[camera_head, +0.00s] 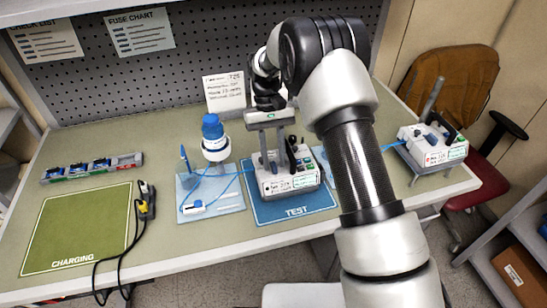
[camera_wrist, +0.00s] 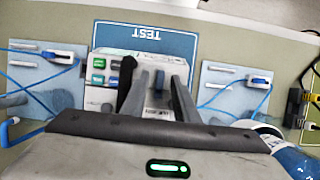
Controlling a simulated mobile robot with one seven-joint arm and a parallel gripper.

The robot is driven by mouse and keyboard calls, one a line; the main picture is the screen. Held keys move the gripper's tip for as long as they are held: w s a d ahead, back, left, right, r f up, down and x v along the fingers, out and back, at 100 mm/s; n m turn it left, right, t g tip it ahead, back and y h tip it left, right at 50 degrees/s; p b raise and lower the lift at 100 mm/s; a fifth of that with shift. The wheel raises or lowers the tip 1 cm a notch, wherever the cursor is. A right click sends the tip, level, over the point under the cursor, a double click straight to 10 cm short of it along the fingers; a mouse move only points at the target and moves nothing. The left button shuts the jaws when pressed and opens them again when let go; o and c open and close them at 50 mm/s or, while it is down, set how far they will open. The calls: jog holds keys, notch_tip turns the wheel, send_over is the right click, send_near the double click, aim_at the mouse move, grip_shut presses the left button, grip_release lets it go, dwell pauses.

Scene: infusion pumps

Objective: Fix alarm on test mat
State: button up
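The blue TEST mat (camera_head: 315,206) lies at the middle front of the bench, and its label shows upside down in the wrist view (camera_wrist: 180,42). A white pump (camera_head: 289,184) stands on it. In the wrist view the pump (camera_wrist: 97,98) shows green, white and blue buttons and a black upright part. My gripper (camera_head: 272,150) points down over the pump's rear. Its two fingers stand apart in the wrist view (camera_wrist: 161,78), with a small grey part of the pump seen between them. I cannot tell whether they touch it. No alarm light is clearly readable.
A blue-capped bottle (camera_head: 213,133) and a pale blue tray (camera_head: 228,209) with tubing are left of the pump. A second pump (camera_head: 430,150) stands right. The green CHARGING mat (camera_head: 75,230) is bare, beside a black cable (camera_head: 130,235). A fuse rack (camera_head: 92,168) lies behind.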

jog(key=p+v, duration=0.1)
jog(key=v, duration=1.6)
jog(key=shift+r, duration=0.15)
jog(key=shift+w, duration=0.15)
jog(key=s+d+r+m+t+y, duration=0.1)
jog(key=s+d+r+t, duration=0.1)
jog(key=s+d+r, duration=0.45)
jog(key=s+d+r+t, duration=0.2)
jog(key=s+d+r, duration=0.1)
jog(key=r, duration=0.6)
jog(key=s+d+f+m+t, duration=0.1)
jog(key=s+d+f+t, duration=0.1)
jog(key=s, duration=0.9)
jog(key=s+d+f+m+t, duration=0.1)
jog(key=s+d+f+t, duration=0.2)
jog(key=s, duration=0.7)
jog(key=shift+s+d+t, duration=0.4)
jog(key=shift+d, duration=0.45)
jog(key=shift+a+f, duration=0.1)
